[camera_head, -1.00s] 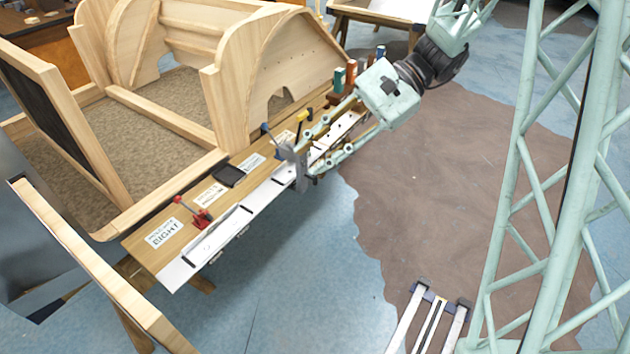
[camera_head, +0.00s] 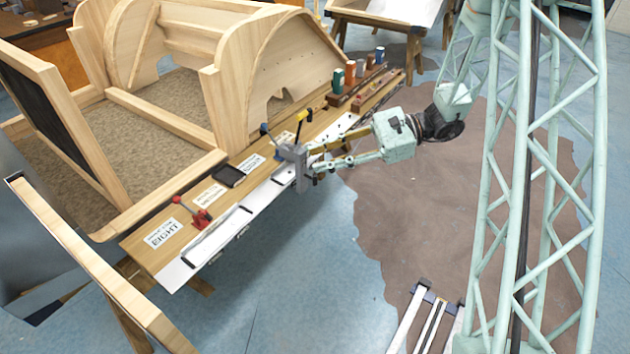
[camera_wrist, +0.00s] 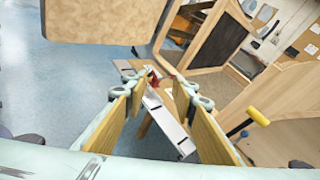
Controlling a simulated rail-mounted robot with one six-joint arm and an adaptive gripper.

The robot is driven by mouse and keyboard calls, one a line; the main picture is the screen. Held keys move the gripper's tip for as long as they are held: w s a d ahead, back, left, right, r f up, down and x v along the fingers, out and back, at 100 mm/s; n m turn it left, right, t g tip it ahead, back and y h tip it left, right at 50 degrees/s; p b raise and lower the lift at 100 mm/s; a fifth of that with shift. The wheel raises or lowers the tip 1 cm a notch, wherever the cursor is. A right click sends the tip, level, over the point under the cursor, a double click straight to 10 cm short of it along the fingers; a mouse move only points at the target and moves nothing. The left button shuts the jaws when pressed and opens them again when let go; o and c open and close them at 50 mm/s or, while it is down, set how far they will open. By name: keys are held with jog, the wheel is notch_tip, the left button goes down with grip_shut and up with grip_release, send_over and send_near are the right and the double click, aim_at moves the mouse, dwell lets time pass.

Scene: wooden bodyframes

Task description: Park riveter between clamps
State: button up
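A red hand tool with a raised handle (camera_head: 202,217) stands on the near left part of the wooden bench; it also shows small beyond my fingers in the wrist view (camera_wrist: 153,80). A yellow-handled tool (camera_head: 304,117) and a blue-tipped handle (camera_head: 265,129) rise from the bench beside my gripper. I cannot tell for sure which is the riveter and which are clamps. My gripper (camera_head: 296,167) is at the bench's front edge, over the white strip. In the wrist view its wood-coloured fingers (camera_wrist: 155,85) are apart with nothing seen held between them. The tips partly hide what stands behind them.
A long white strip (camera_head: 215,247) runs along the bench front. Printed cards and a black tray (camera_head: 229,176) lie behind it. A large wooden bodyframe (camera_head: 222,110) stands behind the bench. Coloured handles (camera_head: 350,70) stand at the far end.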

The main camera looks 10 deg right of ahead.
jog(key=w+d+f+m+t+y, duration=0.1)
jog(key=w+d+f+m+t, duration=0.4)
jog(key=f, duration=0.5)
jog(key=m+t+h+b, duration=0.1)
jog(key=m+t+b, duration=0.1)
jog(key=m+t, duration=0.25)
send_near(315, 184)
jog(key=shift+g, duration=0.25)
jog(key=d, duration=0.1)
jog(key=d+r, duration=0.1)
jog(key=s+d+r, duration=0.1)
jog(key=shift+d, duration=0.25)
jog(key=shift+a, duration=0.15)
jog(key=shift+b+x, duration=0.95)
jog(key=shift+x, duration=5.8)
jog(key=shift+w+f, duration=0.1)
jog(key=shift+f, duration=0.05)
grip_shut()
